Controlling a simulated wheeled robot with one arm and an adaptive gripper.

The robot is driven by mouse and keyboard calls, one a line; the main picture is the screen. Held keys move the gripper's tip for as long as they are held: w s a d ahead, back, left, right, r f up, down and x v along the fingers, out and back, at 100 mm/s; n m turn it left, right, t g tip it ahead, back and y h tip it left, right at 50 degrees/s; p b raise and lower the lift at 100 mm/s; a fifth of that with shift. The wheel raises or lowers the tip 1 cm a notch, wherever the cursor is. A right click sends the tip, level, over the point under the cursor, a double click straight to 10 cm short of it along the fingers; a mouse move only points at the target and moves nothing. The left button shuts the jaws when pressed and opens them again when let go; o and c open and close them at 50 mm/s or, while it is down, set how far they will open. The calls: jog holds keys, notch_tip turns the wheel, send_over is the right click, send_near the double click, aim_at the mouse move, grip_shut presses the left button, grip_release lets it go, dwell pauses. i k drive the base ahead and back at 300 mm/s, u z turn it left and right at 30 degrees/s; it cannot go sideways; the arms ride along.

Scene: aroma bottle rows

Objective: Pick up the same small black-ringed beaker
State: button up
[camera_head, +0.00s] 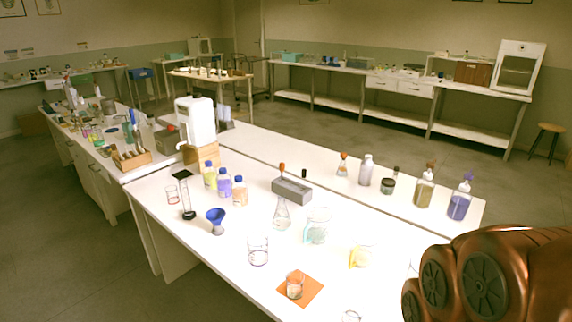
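A clear glass beaker (258,251) with dark rings at rim and base stands upright near the front edge of the white bench. Another small vessel (351,317) is cut off at the bottom edge. I cannot tell for sure which one is the small black-ringed beaker. My copper-coloured arm fills the bottom right corner. My gripper is not in view, and the arm hides the bench's right end.
A beaker (294,284) stands on an orange mat (316,292). A blue funnel (216,217), a conical flask (282,214), a larger beaker (318,225) and a grey block (291,190) stand close by. Bottles line the back. Bare bench lies left of the front beaker.

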aim_at(293, 292)
jog(key=z, duration=1.1)
jog(key=k, duration=1.05)
jog(key=u, duration=1.65)
jog(key=i, duration=0.5)
jog(key=u, duration=0.05)
